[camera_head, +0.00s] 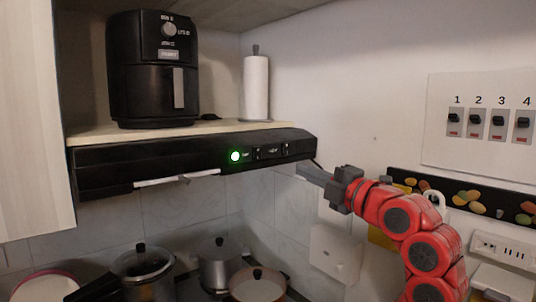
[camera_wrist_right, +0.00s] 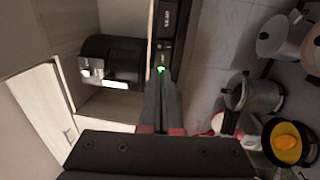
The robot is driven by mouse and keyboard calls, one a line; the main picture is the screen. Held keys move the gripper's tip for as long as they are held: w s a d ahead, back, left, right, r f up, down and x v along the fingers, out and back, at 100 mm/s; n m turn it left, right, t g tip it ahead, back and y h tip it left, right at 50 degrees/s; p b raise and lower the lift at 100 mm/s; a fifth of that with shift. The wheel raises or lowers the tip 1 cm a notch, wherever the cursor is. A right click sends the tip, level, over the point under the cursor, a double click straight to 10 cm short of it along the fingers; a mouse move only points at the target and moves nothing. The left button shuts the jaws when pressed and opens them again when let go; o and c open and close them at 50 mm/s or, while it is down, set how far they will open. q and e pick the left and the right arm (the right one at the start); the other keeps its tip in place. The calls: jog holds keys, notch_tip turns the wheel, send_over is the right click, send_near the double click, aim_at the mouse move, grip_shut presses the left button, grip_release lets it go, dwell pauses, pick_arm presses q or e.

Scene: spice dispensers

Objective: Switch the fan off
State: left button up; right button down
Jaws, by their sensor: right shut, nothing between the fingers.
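The black range hood (camera_head: 150,158) hangs under a shelf, with a lit green light (camera_head: 235,156) on its front panel. Small dark switches (camera_head: 271,152) sit to the right of the light. My right gripper (camera_head: 300,170) is shut and empty, just below the hood's right end and right of the switches. In the right wrist view, its closed fingers (camera_wrist_right: 161,82) point toward the green light (camera_wrist_right: 161,69), and their tips overlap the hood panel's lower part. I cannot tell whether they touch it. My left gripper is not in view.
A black air fryer (camera_head: 152,70) and a paper towel roll (camera_head: 256,88) stand on the shelf above the hood. Several pots, including a steel one (camera_head: 219,264), sit below. A numbered switch panel (camera_head: 485,120) is on the right wall. Free space lies in front of the hood.

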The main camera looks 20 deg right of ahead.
aim_at(258, 151)
jog(key=p+x, duration=0.7)
jog(key=x, duration=0.6)
jog(key=shift+w+r, duration=0.1)
jog(key=shift+r, duration=0.05)
jog(key=shift+w+a, duration=0.2)
jog(key=shift+w, duration=0.25)
